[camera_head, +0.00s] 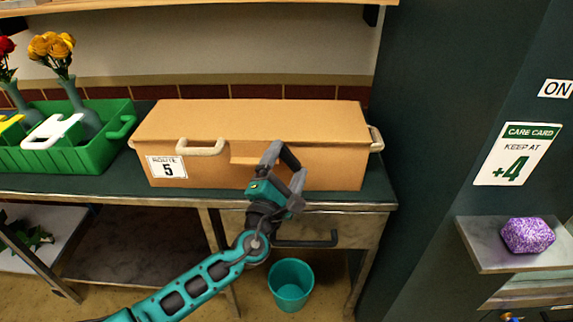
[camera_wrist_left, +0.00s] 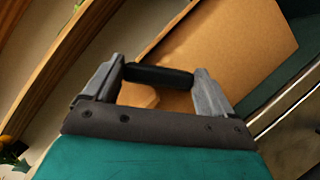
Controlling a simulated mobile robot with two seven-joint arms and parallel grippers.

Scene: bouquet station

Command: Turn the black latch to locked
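My left gripper (camera_head: 284,162) is in front of the cardboard-brown box (camera_head: 215,165) on the bench, near the middle of its front face. In the left wrist view, a short black bar, which looks like the black latch (camera_wrist_left: 158,75), spans between the two grey fingertips of the gripper (camera_wrist_left: 157,88). Its ends meet both fingers, so the gripper seems shut on it. The latch (camera_head: 289,156) also shows between the fingertips in the head view. Its markings and mounting are hidden, so whether it is locked cannot be told. My right gripper is not in view.
The box has beige handles (camera_head: 201,148) and a label reading 5 (camera_head: 167,167). A green crate (camera_head: 70,157) with vases stands left. A drawer with a dark handle (camera_head: 306,242) is below, above a teal bucket (camera_head: 291,286). A dark green wall (camera_head: 440,130) stands right.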

